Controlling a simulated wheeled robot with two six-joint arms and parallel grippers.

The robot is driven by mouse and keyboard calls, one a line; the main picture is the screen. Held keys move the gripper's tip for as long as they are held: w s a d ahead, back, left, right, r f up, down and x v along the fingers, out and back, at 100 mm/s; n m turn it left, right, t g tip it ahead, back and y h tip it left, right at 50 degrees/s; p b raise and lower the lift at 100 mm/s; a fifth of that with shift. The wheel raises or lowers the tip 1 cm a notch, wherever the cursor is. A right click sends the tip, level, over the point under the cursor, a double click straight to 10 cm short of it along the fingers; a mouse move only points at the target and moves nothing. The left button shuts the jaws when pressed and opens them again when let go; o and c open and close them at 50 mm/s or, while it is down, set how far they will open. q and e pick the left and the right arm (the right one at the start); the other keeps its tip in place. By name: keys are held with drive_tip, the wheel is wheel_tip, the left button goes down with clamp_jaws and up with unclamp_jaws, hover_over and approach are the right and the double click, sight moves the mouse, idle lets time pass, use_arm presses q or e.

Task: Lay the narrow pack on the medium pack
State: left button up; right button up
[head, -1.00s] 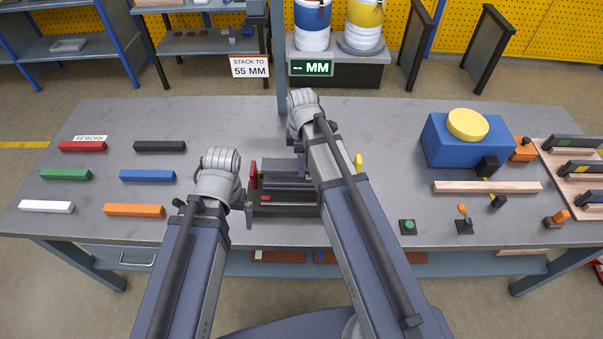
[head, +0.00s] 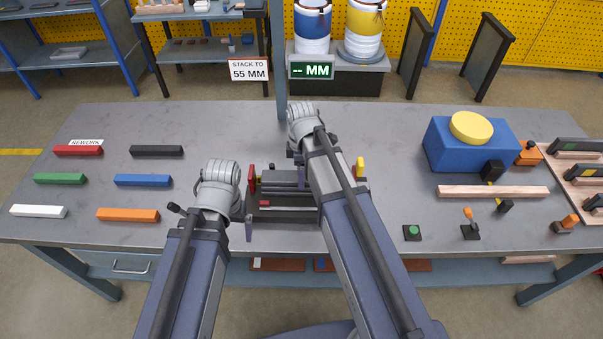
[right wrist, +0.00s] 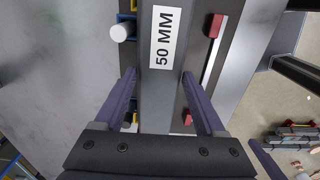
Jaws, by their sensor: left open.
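The grey lamination packs (head: 283,181) lie in the dark stacking fixture (head: 290,215) at the middle of the bench, partly hidden by my arms. I cannot tell the narrow pack from the medium one here. In the right wrist view a long grey pack (right wrist: 160,85) carries a "50 MM" label and runs between the fingers of my right gripper (right wrist: 160,75). Whether the fingers press on it is unclear. In the head view my right arm mostly hides that gripper. My left gripper (head: 247,222) is open and empty, low at the fixture's left side.
Red (head: 78,151), black (head: 156,151), green (head: 60,179), blue (head: 142,180), white (head: 39,211) and orange (head: 128,215) bars lie left. A blue block (head: 455,150), a wooden bar (head: 492,192) and a green button (head: 412,232) are right. A sign (head: 249,69) reads "STACK TO 55 MM"; the display (head: 311,71) shows "-- MM".

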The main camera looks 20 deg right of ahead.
drive_tip(key=shift+o, duration=1.3)
drive_tip(key=shift+r, duration=0.15)
wheel_tip(320, 180, up, 12)
drive_tip(key=p, duration=1.2)
